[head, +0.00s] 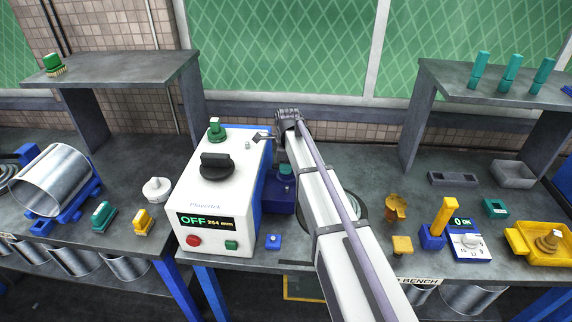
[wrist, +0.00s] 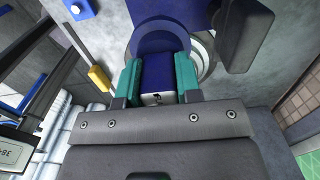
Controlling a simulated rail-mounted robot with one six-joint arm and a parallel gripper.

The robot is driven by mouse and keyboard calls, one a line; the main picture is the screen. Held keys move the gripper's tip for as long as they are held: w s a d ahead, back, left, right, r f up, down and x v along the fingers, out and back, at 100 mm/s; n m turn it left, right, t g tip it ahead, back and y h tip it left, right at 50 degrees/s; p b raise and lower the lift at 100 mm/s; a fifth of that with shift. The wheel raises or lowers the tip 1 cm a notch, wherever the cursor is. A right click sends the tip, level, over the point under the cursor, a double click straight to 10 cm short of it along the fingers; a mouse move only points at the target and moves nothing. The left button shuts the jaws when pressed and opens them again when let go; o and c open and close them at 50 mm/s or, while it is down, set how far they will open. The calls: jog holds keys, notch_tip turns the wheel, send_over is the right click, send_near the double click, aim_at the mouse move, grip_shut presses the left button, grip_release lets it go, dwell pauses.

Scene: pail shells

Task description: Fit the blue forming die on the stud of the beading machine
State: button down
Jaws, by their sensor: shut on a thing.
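The beading machine is a white box with a blue side (head: 220,190) in the head view, its display reading OFF 254 mm. My gripper (head: 286,169) is low at its right side, beside a dark blue part (head: 280,198). In the wrist view my gripper's teal fingers (wrist: 158,82) are shut on the blue forming die (wrist: 157,70), a dark blue block with a pale marked end. A rounded blue part (wrist: 160,38) lies just beyond the block; I cannot tell whether it belongs to the die or the machine. The stud is not visible, so seating cannot be told.
To the right are yellow fittings (head: 396,206), a gauge (head: 468,243) and a yellow tray (head: 522,246).

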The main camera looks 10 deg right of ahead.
aim_at(286, 179)
jog(key=shift+f+b, duration=0.95)
jog(key=shift+f, duration=0.55)
jog(key=shift+f+b, duration=1.85)
jog(key=shift+r+p, duration=1.6)
jog(key=shift+f+b, duration=1.6)
jog(key=c, duration=0.7)
grip_release()
notch_tip(286, 179, up, 11)
jog(key=p, duration=1.1)
jog(key=shift+s+d+r, duration=0.1)
jog(key=shift+d+r, duration=0.05)
jog(key=shift+f, duration=0.2)
